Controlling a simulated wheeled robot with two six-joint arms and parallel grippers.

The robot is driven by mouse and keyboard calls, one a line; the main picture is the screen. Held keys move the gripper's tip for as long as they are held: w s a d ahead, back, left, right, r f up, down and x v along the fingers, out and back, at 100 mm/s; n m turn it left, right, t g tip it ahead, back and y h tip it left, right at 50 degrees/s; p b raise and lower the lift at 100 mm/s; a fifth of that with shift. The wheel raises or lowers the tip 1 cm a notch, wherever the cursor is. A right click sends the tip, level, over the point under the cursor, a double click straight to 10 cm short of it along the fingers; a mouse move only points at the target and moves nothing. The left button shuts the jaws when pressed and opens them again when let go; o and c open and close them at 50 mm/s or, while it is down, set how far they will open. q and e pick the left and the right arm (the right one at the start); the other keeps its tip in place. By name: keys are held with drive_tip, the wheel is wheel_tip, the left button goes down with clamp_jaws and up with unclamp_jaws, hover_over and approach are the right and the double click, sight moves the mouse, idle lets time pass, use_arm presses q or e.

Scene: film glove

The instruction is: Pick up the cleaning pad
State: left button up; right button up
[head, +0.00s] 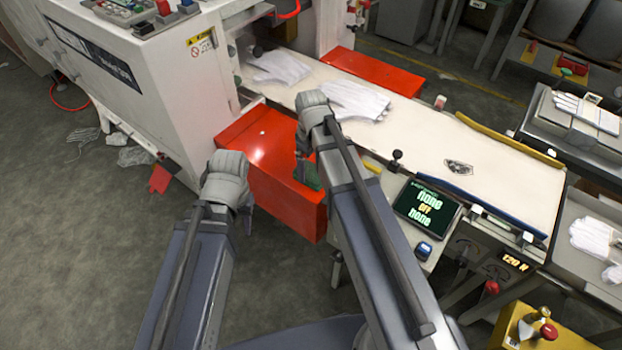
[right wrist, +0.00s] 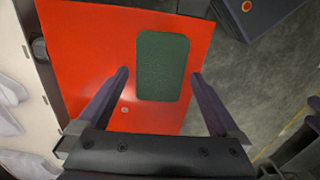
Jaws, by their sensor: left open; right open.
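The cleaning pad, a dark green rounded rectangle, lies flat on a red panel in the right wrist view (right wrist: 163,66). In the head view only a part of the pad (head: 312,180) shows beside my right arm, which hides the rest. My right gripper (head: 303,148) is over the red panel close to the pad. In the right wrist view its open fingers (right wrist: 158,77) are spread to either side of the pad's near part, with nothing between them held. My left gripper (head: 243,208) is left of the red panel's front, away from the pad.
The red panel (head: 262,145) juts out beside the white machine (head: 170,95). A pale conveyor (head: 430,140) with white gloves (head: 350,100) runs behind my right arm. A dark display (head: 426,207) stands right of that arm. Open floor lies at the left.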

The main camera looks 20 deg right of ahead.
sight(311, 171)
wheel_tip(311, 171, down, 3)
drive_tip(key=shift+r+b, duration=0.1)
drive_tip(key=shift+b, duration=0.85)
use_arm(q)
wheel_tip(311, 171, down, 3)
drive_tip(key=shift+r, duration=0.15)
use_arm(e)
drive_tip(key=shift+c, duration=0.2)
drive_tip(key=c, duration=1.1)
use_arm(q)
drive_tip(key=shift+r, duration=0.1)
use_arm(e)
drive_tip(key=shift+r, duration=0.15)
use_arm(q)
wheel_tip(311, 171, up, 10)
drive_tip(key=p, duration=1)
use_arm(e)
wheel_tip(311, 171, up, 10)
drive_tip(key=shift+f, duration=0.1)
